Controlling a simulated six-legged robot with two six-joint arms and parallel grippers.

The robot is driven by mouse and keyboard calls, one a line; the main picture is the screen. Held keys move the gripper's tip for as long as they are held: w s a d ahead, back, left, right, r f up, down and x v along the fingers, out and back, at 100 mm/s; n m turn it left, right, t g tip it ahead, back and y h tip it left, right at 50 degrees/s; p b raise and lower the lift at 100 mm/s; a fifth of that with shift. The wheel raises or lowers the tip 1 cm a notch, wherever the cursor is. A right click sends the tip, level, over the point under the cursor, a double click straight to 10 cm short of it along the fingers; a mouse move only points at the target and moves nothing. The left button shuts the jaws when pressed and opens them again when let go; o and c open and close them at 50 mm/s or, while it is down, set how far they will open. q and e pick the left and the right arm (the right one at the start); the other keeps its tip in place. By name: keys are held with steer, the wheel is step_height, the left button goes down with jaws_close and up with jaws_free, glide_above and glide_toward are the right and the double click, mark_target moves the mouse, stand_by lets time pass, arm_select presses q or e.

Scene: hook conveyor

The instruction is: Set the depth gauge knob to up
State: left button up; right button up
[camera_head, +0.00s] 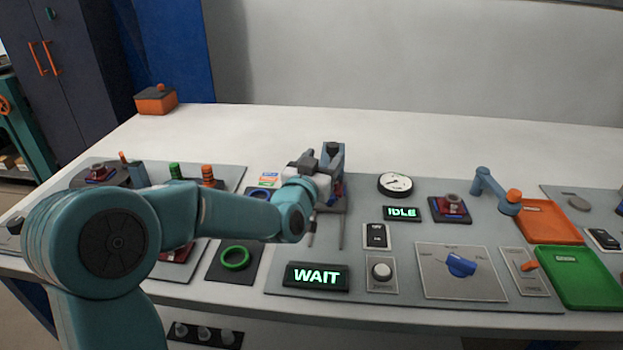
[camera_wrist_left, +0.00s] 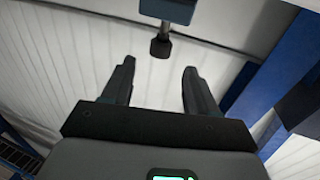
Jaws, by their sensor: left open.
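A blue pointer knob (camera_head: 461,266) sits on a grey plate with small labels at the right front of the panel. It lies roughly sideways; which end points is unclear. A round white dial gauge (camera_head: 395,184) stands behind it to the left. The labels are too small to read, so I cannot tell which control is the depth gauge knob. My left gripper (camera_head: 326,240) is open, left of the blue knob and over the panel. In the left wrist view its fingers (camera_wrist_left: 160,65) are apart with nothing between them. My right gripper is not in view.
The table's back is mostly clear.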

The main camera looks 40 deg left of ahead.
arm_select(q)
steer(key=v, duration=0.7)
steer(key=shift+s, duration=0.1)
stand_by(0.4)
